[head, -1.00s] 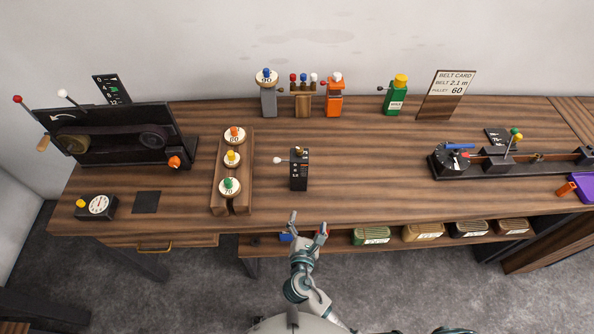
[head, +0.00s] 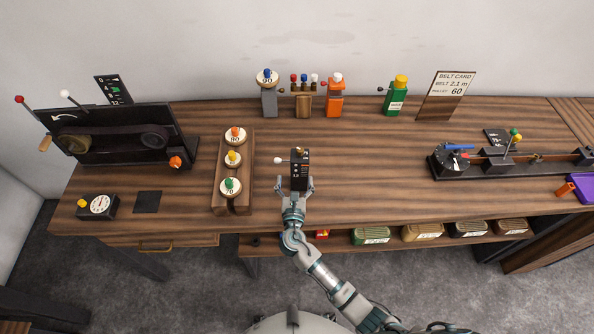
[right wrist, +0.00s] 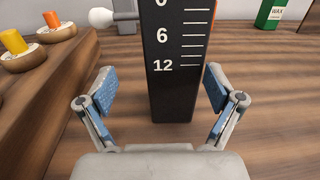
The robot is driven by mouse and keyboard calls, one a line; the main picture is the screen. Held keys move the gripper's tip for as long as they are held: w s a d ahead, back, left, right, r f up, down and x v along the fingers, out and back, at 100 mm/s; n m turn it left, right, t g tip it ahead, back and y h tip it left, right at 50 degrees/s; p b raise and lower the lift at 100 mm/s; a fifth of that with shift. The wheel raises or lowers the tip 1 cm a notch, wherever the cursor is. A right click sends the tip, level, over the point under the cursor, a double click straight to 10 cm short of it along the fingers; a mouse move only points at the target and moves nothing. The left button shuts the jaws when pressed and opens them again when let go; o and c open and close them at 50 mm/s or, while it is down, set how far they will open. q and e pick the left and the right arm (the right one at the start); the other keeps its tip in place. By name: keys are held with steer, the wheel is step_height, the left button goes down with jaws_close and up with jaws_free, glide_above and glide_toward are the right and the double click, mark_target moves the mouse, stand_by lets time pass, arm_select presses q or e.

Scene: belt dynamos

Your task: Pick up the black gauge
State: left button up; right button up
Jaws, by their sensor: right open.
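The black gauge (head: 300,170) is an upright black block with a white scale and a white-tipped knob pointing left. It stands on the wooden bench. In the right wrist view the gauge (right wrist: 178,75) shows the marks 6 and 12. My right gripper (head: 297,186) is open at the near side of the gauge. In the right wrist view the blue-padded fingers of the gripper (right wrist: 158,90) are to the left and right of its lower part, with gaps on both sides. The gauge's top is cut off there. My left gripper is not in view.
A wooden rack (head: 218,205) with several round pulleys stands left of the gauge. A grey block (head: 268,103), an orange block (head: 335,100) and a green wax bottle (head: 394,100) stand at the back. The bench right of the gauge is clear up to a black rail device (head: 495,165).

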mark_target(299, 178)
steer(key=w, duration=0.1)
steer(key=w+d, duration=0.1)
steer(key=w, duration=0.2)
steer(key=shift+d+f, duration=0.15)
steer(key=shift+d, duration=0.2)
steer(key=shift+w+d, duration=0.2)
steer(key=shift+w, duration=0.05)
steer(key=shift+d, duration=0.1)
steer(key=shift+c, duration=0.7)
steer(key=shift+a, duration=0.2)
steer(key=c, duration=0.4)
steer(key=shift+a, duration=0.3)
steer(key=c, duration=1.2)
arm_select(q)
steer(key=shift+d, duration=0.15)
arm_select(e)
steer(key=shift+d, duration=0.1)
jaws_close()
